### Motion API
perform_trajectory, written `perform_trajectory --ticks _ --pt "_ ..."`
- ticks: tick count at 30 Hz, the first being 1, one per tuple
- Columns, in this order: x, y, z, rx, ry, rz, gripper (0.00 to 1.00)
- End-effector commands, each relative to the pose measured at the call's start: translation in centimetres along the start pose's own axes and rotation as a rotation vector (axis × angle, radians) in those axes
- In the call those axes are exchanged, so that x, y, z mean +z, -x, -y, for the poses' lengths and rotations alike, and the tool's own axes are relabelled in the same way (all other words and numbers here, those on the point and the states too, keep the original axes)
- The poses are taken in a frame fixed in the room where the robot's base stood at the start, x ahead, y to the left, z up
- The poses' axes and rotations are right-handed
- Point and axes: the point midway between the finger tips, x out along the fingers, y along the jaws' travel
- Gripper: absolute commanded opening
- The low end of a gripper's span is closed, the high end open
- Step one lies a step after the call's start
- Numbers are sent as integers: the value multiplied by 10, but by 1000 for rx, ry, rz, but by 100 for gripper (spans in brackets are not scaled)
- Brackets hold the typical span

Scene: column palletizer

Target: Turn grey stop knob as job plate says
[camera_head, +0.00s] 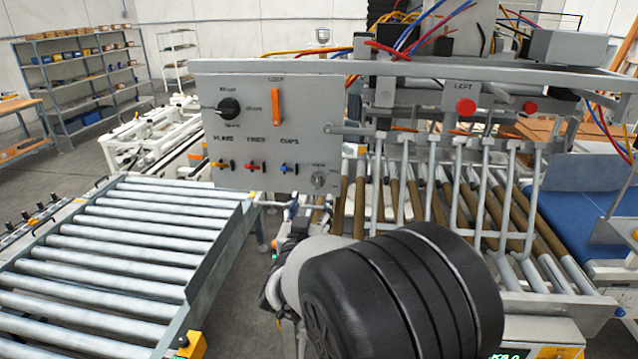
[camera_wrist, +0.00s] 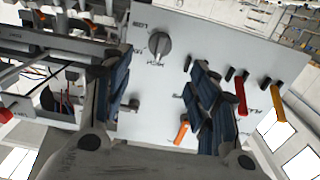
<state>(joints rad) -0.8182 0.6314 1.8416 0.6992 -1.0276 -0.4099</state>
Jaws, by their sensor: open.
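The grey stop knob (camera_head: 318,179) sits at the lower right of the grey control panel (camera_head: 205,84). In the wrist view the knob (camera_wrist: 160,48) shows large, with a raised ridge and small labels beside it. The panel appears turned over there. My gripper (camera_wrist: 159,70) is open, its two dark blue-padded fingers apart, with the knob showing just past the gap between the tips. Nothing is between the fingers. In the head view my gripper is largely hidden behind my arm, below the panel. I cannot make out a job plate.
The panel also bears a black rotary switch (camera_head: 229,108), an orange lever (camera_head: 276,107), and yellow (camera_head: 220,165), red (camera_head: 255,167) and blue (camera_head: 288,168) valve handles. A metal bar (camera_head: 350,130) juts out right of the panel. A roller conveyor (camera_head: 120,250) lies left.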

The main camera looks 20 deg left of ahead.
Motion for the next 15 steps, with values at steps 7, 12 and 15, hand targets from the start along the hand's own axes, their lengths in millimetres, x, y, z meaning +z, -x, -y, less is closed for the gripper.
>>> perform_trajectory --ticks 7,12,15 --pt "0 -56 -1 1 -1 0 54" --pt "0 -85 0 0 0 -1 54" --pt "0 -96 0 0 1 0 54"
